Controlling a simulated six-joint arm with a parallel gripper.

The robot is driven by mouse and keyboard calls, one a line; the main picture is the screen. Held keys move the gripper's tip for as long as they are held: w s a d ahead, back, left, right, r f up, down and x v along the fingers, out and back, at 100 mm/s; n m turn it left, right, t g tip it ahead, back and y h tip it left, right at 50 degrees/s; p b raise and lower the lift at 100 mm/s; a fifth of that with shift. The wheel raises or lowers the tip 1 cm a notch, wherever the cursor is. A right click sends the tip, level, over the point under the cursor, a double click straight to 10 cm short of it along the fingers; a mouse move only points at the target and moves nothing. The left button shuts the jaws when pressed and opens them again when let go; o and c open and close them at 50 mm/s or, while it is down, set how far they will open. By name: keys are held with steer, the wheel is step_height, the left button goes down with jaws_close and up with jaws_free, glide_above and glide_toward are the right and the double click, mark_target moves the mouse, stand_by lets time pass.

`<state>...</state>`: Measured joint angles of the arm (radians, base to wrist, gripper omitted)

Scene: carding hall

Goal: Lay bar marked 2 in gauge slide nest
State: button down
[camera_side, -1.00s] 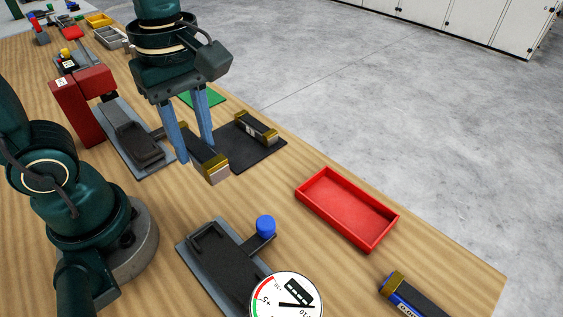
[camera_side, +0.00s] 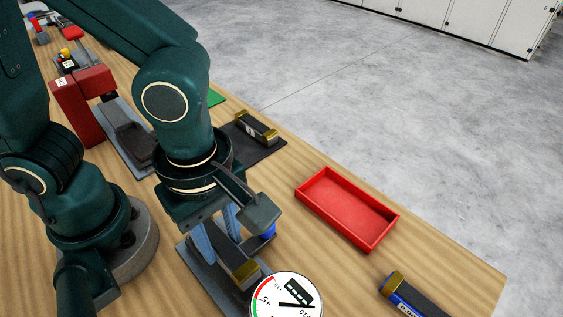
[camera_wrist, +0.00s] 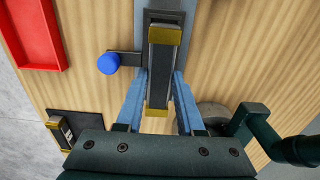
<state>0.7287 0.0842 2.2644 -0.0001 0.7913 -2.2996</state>
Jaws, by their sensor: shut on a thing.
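My gripper (camera_side: 228,232) is shut on a dark bar with brass-coloured ends (camera_side: 244,271). No mark is readable on the held bar. In the wrist view the bar (camera_wrist: 163,65) lies lengthwise between my fingers (camera_wrist: 161,75). The gauge slide (camera_side: 193,262) has a grey base and a dark nest (camera_wrist: 151,16), mostly hidden behind the bar and my gripper. The bar is over the slide and roughly in line with it; I cannot tell whether it touches the nest. A blue knob (camera_wrist: 108,63) sits on an arm beside the slide.
A round dial (camera_side: 287,298) stands at the slide's near end. A red tray (camera_side: 347,207) is to the right. Another bar (camera_side: 256,128) lies on a dark mat (camera_side: 262,151). A blue-sided bar (camera_side: 408,296) is at the near right. A red block fixture (camera_side: 83,100) stands at the left.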

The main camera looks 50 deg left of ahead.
mark_target(221, 242)
steer(key=shift+f, duration=1.75)
steer(key=shift+f, duration=0.1)
steer(key=c, duration=0.5)
jaws_free()
